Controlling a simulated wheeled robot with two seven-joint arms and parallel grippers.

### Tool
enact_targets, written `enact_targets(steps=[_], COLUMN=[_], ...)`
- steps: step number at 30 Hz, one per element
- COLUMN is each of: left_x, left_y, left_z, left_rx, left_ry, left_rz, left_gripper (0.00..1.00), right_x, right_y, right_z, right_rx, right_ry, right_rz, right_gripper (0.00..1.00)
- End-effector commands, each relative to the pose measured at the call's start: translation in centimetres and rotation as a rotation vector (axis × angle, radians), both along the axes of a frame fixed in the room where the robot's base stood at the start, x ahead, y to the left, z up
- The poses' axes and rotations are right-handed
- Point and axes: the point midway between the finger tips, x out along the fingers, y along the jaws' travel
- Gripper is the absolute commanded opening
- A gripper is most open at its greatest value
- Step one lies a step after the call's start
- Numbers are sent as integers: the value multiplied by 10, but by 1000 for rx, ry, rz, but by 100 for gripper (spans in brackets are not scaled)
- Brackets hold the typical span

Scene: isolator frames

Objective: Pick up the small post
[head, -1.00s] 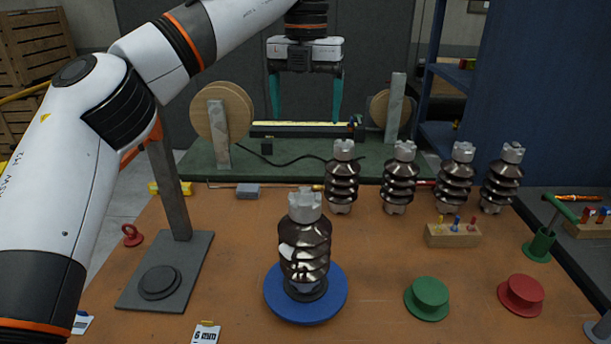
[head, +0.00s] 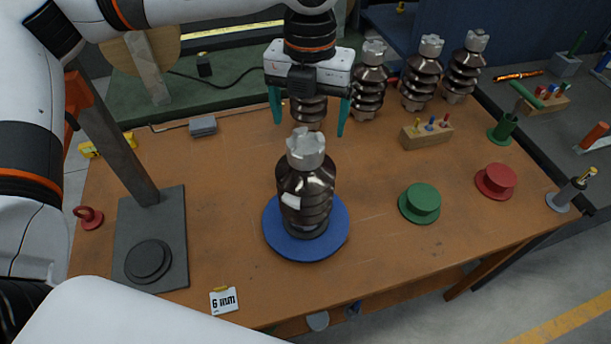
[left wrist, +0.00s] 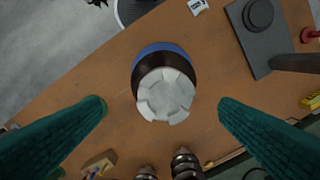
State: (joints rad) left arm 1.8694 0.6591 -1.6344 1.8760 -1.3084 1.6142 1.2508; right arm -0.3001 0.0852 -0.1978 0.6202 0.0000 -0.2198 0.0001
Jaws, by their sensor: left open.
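A dark brown ribbed post (head: 304,190) with a pale notched metal cap stands upright on a round blue base (head: 275,240) in the middle of the bench. Similar posts stand in a row behind it, including one (head: 369,85) right of my gripper and another (head: 421,80). My left gripper (head: 309,126) points down with teal fingers apart and empty, above the post on the blue base. In the left wrist view the cap (left wrist: 165,95) shows between the open fingers, apart from both. The cap hides most of the post there. My right gripper is in no view.
A grey plate with an upright bar (head: 150,225) is at left. Green (head: 420,200) and red (head: 496,180) flanged pieces lie at right, near a wooden block with small pegs (head: 427,134). A "6 mm" card (head: 223,300) lies at the front edge.

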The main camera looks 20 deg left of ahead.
Motion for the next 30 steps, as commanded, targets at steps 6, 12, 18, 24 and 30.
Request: enact_targets(steps=[6, 12, 18, 24, 30], left_x=[0, 1, 2, 3, 4], left_y=[1, 1, 5, 5, 5], left_z=[-32, -45, -69, -92, -94], left_rx=[2, 1, 2, 1, 1], left_ry=[2, 0, 3, -1, -2], left_rz=[1, 1, 0, -1, -1], left_gripper=[84, 84, 84, 84, 84], right_x=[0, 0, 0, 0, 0], right_y=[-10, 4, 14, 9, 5], right_z=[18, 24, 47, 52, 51], right_rx=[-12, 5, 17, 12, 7], right_ry=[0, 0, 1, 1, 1], right_rz=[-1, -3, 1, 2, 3], right_gripper=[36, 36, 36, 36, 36])
